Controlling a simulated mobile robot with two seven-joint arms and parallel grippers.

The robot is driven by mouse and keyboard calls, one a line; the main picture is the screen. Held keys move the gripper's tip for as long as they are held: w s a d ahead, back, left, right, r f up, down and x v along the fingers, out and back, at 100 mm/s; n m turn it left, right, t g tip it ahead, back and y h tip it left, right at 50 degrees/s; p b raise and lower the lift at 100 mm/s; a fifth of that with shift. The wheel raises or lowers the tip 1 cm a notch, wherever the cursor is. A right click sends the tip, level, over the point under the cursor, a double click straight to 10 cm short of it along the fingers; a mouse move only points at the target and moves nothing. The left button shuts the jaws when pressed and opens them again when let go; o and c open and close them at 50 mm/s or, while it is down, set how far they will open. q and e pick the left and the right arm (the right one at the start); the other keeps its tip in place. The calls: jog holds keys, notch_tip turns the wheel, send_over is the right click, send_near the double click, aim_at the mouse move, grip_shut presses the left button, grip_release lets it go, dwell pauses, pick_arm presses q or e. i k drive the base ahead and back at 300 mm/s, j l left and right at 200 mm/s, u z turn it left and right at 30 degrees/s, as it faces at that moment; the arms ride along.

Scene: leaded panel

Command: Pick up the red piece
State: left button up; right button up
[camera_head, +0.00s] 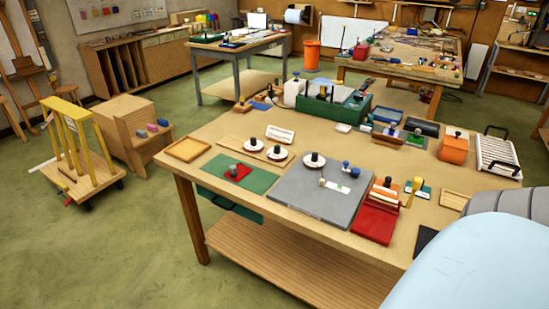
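A larger red item (374,225), flat like a tray or board, lies near the table's front right. Neither of my grippers is in view, and nothing is seen touching the red piece.
A grey board (295,199) lies right of the green mat. White discs with dark knobs (280,153) stand nearby. A green toolbox (333,108) stands at the back. My pale blue and grey body part covers the lower right corner.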

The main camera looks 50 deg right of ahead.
aim_at(236, 173)
jog(key=z, duration=1.2)
